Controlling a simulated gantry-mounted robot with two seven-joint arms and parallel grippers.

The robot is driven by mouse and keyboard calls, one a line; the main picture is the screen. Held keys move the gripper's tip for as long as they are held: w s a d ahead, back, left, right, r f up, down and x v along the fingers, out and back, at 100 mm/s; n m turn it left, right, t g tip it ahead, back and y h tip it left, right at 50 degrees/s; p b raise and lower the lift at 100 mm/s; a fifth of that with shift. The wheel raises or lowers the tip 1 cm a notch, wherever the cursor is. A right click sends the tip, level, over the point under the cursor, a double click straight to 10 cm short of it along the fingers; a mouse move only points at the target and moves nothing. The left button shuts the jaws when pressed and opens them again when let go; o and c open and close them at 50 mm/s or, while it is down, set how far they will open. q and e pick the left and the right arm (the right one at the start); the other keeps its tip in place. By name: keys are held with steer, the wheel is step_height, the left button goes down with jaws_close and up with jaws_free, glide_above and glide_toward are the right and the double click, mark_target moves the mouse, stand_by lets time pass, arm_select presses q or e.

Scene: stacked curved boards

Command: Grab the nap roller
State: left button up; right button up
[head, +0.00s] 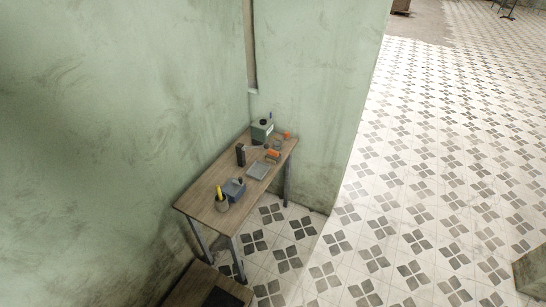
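A small wooden table (195,207) stands against the green wall with several small items on its top. An orange item (272,155) lies near the table's right edge, and a smaller orange item (286,134) lies near the far right corner. Either could be part of a nap roller, but they are too small to tell. A grey flat tray (258,171) lies closer to the front. Neither of my grippers is in the head view.
A green container (262,132) stands at the table's far end. A dark upright object (240,154), a blue-grey box (234,190) and a cup (221,204) holding something yellow are also on top. Walls (130,110) border the table. The tiled floor (430,200) at right is largely open.

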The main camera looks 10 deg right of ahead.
stand_by(0.3)
arm_select(q)
steer(key=o, duration=1.1)
